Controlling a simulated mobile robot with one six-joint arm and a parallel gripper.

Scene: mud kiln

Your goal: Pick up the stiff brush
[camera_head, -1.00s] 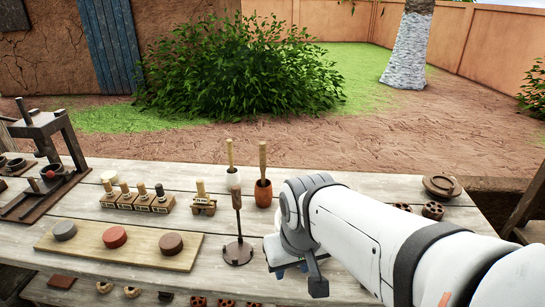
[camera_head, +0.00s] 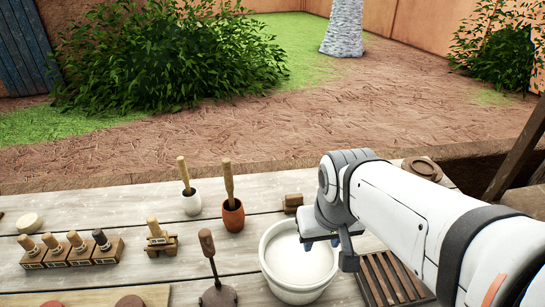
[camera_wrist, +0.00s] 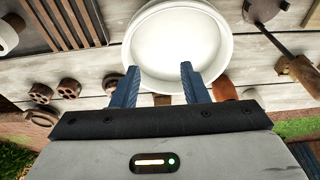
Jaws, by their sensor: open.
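I cannot pick out the stiff brush with certainty. A small brown block (camera_head: 292,203), possibly a brush, lies behind the white bowl (camera_head: 268,262). In the wrist view a brown piece (camera_wrist: 163,100) shows partly between my fingers. A wooden-handled tool (camera_head: 155,228) on a small wooden rest stands to the left; its working end is unclear. My gripper (camera_head: 321,243) is open and empty, its blue fingertips over the right part of the bowl. In the wrist view the gripper (camera_wrist: 160,70) has its fingers apart, overlapping the bowl's rim in the picture.
A white pot (camera_head: 192,203) and a terracotta pot (camera_head: 233,217) hold wooden handles. A round-based stand (camera_head: 218,297) is left of the bowl. A slatted rack (camera_head: 392,278) lies right of it. Several stamps (camera_head: 66,250) stand at left. Perforated clay pieces (camera_wrist: 68,88) show in the wrist view.

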